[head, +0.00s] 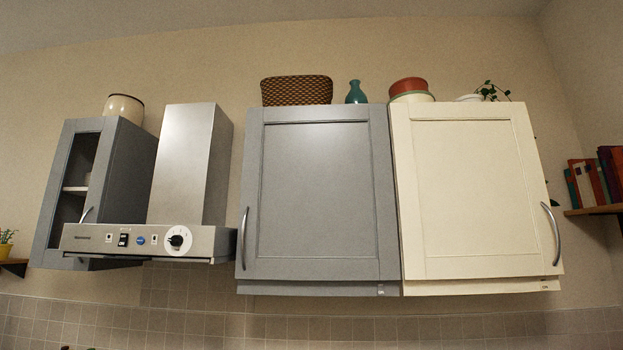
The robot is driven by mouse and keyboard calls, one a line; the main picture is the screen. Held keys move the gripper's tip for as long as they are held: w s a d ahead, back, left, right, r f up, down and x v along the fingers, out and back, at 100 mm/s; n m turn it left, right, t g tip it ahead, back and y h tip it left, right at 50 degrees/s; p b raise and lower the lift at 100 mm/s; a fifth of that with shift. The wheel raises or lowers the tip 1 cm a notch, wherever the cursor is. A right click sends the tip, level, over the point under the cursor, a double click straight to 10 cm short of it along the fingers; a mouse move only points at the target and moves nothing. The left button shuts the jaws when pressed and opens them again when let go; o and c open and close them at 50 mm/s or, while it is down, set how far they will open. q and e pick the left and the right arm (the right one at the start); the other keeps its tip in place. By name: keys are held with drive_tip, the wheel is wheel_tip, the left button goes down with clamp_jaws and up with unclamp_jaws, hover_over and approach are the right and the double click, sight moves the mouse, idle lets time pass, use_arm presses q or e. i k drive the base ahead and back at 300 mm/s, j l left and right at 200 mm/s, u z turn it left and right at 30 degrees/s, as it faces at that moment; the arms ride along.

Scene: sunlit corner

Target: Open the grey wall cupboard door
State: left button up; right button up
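The grey wall cupboard (316,195) hangs in the middle of the head view. Its panelled door looks shut. A curved metal handle (244,238) is upright at the door's lower left edge. A second grey cupboard (80,180) hangs at the left, with a dark, glass-like or open front showing a shelf, and a small handle (86,214) low on it. Neither of my grippers is in view.
A steel cooker hood (190,165) with a control panel hangs left of the grey door. A cream cupboard (470,195) with a handle (552,233) adjoins it at right. A basket (296,91), teal vase (356,92) and red-topped tin (409,88) stand on top. Books (597,180) sit far right.

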sight(317, 200)
drive_tip(key=i+l, duration=0.25)
drive_tip(key=i+l+u, duration=0.1)
drive_tip(key=l, duration=0.35)
drive_tip(key=i+l, duration=0.55)
drive_tip(key=l, duration=0.15)
drive_tip(key=i+u, duration=0.05)
